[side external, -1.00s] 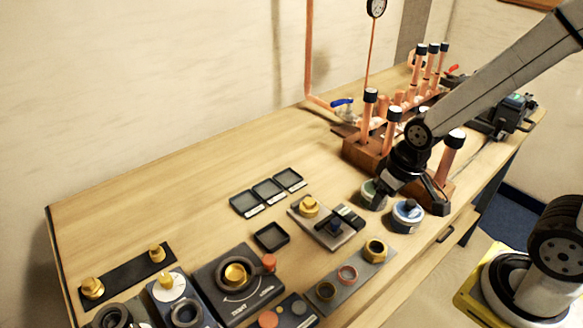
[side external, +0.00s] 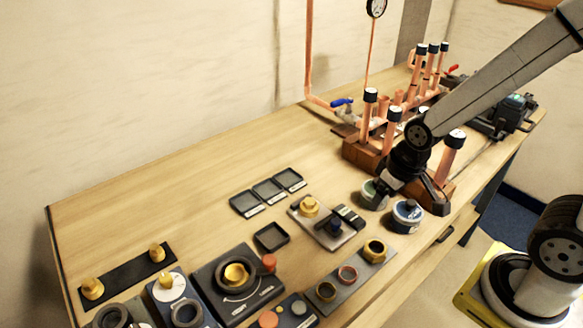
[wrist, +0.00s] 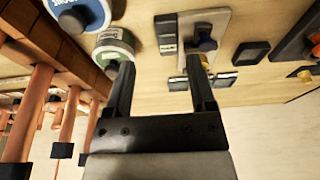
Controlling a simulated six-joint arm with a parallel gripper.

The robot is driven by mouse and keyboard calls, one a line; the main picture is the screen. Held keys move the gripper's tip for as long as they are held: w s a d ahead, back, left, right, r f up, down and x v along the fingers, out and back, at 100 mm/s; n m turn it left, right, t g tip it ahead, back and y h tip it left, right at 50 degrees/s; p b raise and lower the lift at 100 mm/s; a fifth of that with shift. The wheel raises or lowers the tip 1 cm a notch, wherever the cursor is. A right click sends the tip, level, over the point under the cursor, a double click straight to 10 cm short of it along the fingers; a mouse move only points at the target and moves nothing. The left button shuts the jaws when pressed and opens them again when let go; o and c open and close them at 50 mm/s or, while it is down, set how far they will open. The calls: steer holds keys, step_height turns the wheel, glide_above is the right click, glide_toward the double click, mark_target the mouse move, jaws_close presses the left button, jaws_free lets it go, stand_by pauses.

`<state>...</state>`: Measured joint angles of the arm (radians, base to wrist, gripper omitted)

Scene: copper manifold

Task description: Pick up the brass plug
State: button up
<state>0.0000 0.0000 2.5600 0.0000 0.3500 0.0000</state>
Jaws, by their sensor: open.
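Several brass pieces are in view, and I cannot tell for certain which one is the brass plug. One brass piece (side external: 309,207) stands on a grey plate (side external: 341,239) mid-bench; in the wrist view it shows partly behind a finger (wrist: 205,62). Two more, a left one (side external: 92,288) and a right one (side external: 157,252), stand on a black strip (side external: 122,273) at the left. Another brass piece (side external: 236,274) sits in a dark fixture. My gripper (side external: 413,196) is open and empty, over the jars; its spread fingers also show in the wrist view (wrist: 160,63).
A green jar (side external: 373,196) and a blue jar (side external: 407,214) stand close under my gripper. Upright copper pipes in a wooden block (side external: 362,155) rise just behind. Black trays (side external: 268,190) lie mid-bench. The bench's back left is clear.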

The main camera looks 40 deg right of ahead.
steer(key=shift+o, duration=0.2)
stand_by(0.3)
steer(key=o, duration=0.4)
steer(key=shift+c, duration=0.2)
steer(key=shift+w, duration=0.1)
steer(key=m+g, duration=0.3)
steer(key=m, duration=0.2)
glide_above(310, 200)
steer(key=shift+w+f, duration=0.1)
steer(key=shift+f, duration=0.7)
steer(key=shift+f, duration=1.35)
